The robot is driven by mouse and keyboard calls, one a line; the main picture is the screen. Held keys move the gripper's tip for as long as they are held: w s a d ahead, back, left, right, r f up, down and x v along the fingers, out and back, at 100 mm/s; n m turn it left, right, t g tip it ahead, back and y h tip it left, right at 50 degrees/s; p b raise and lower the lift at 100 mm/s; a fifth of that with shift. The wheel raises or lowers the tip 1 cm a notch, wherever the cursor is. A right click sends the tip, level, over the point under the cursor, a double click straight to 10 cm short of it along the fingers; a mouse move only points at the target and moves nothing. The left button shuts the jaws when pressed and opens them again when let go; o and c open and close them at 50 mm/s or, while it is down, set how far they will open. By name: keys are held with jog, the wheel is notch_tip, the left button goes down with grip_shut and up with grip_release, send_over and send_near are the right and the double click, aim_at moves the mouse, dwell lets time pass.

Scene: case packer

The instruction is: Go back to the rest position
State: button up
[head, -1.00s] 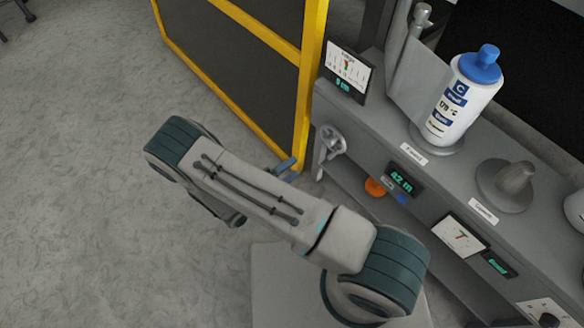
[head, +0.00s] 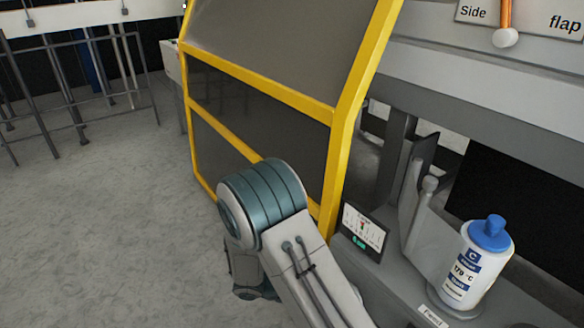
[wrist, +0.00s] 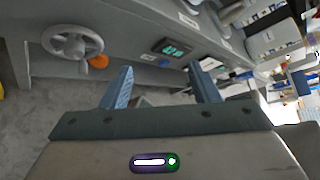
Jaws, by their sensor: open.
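My gripper (wrist: 160,90) shows in the wrist view with its two blue fingers spread apart and nothing between them. It is open, in front of the grey machine ledge (wrist: 135,28). In the head view my arm is raised and bent at the lower middle, in front of the yellow-framed guard. The gripper's fingers are hidden from the head view.
A yellow-framed guard panel (head: 344,130) stands behind my arm. A white bottle with a blue cap (head: 470,265) stands on the ledge at right. A handwheel (wrist: 72,43), an orange knob (wrist: 98,62) and a small display (wrist: 171,46) line the ledge front. Open floor (head: 95,225) lies left.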

jog(key=s+d+r+m+y+p, duration=0.2)
jog(key=s+r+m+y+p, duration=0.1)
jog(key=r+m, duration=0.6)
jog(key=s+d+r+m+t+y+p, duration=0.1)
jog(key=s+r+m+y+p, duration=0.3)
jog(key=r+m, duration=0.6)
jog(key=s+d+r+m+t+y+p, duration=0.1)
jog(key=s+d+r+m+y+p, duration=0.1)
jog(key=r+m+y, duration=0.4)
jog(key=shift+s+d+r+m+p, duration=0.55)
jog(key=shift+s+r+m, duration=0.95)
jog(key=shift+r, duration=2.3)
jog(key=shift+w+a+m, duration=0.2)
jog(key=shift+w+m, duration=0.1)
